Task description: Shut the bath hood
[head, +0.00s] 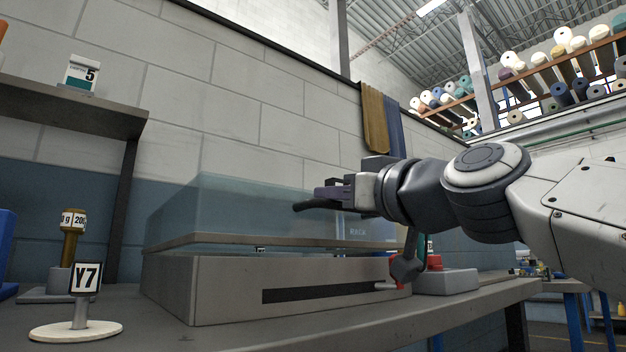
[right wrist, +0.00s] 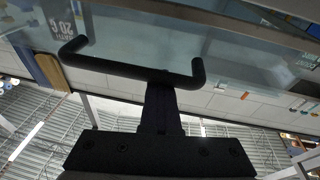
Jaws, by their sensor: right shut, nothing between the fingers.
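The bath hood (head: 230,215) is a see-through bluish box over a grey bath base (head: 215,290). My right gripper (head: 322,193) is shut and empty at the handle. In the right wrist view its fingers (right wrist: 162,85) meet or overlap the middle of the bar; contact is unclear. My left gripper is out of view.
The front bench strip is clear.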

